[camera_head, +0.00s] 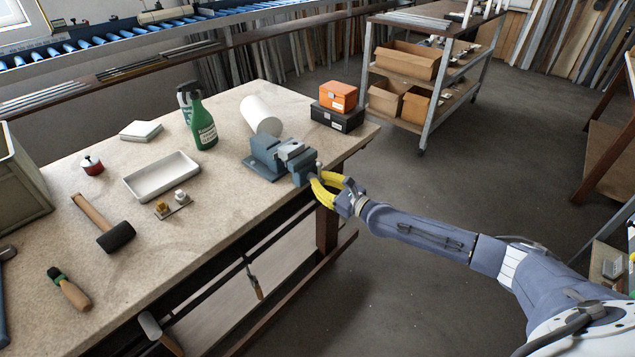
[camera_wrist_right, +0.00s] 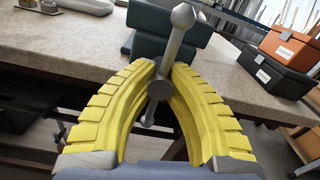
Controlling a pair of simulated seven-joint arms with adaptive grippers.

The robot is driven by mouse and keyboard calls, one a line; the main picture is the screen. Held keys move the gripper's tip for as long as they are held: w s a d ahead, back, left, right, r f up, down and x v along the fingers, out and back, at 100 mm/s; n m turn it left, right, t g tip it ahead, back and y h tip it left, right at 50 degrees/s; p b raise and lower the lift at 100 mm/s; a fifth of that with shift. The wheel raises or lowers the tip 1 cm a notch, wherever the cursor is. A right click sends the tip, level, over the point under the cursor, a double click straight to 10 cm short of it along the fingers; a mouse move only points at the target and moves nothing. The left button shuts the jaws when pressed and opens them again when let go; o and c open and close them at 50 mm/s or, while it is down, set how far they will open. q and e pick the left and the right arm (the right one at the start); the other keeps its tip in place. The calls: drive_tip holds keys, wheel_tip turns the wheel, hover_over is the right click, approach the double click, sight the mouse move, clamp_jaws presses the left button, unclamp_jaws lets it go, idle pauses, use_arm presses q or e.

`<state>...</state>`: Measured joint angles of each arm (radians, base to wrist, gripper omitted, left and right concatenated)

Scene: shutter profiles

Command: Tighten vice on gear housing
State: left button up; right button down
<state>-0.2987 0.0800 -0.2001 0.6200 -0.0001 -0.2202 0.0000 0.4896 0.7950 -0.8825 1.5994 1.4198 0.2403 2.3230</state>
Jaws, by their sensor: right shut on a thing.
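The blue-grey vice (camera_head: 268,162) stands at the right edge of the workbench (camera_head: 240,212); its body also shows in the right wrist view (camera_wrist_right: 168,22). A lighter grey block (camera_head: 290,149) sits at its jaws; I cannot tell surely whether it is the gear housing. My right gripper (camera_head: 318,183), with yellow fingers, is at the vice's front end. In the right wrist view the gripper (camera_wrist_right: 161,78) is shut on the grey vice handle (camera_wrist_right: 178,42), a bar with a pointed knob, tilted slightly right. The fingers hide part of the screw. My left gripper is out of view.
Orange (camera_head: 338,96) and black (camera_head: 337,118) boxes and a white roll (camera_head: 260,115) stand behind the vice. A green spray bottle (camera_head: 203,122), white tray (camera_head: 161,176) and mallet (camera_head: 103,223) are further left. Floor is open right of the bench, before a shelf cart (camera_head: 428,120).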

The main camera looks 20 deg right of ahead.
drive_tip(key=c, duration=1.7)
unclamp_jaws()
drive_tip(key=shift+s+d+f, duration=0.1)
drive_tip(key=shift+d+f, duration=0.05)
drive_tip(key=shift+f, duration=0.1)
drive_tip(key=o, duration=0.5)
drive_tip(key=shift+r, duration=0.15)
drive_tip(key=shift+o, duration=0.2)
drive_tip(key=v, duration=1.2)
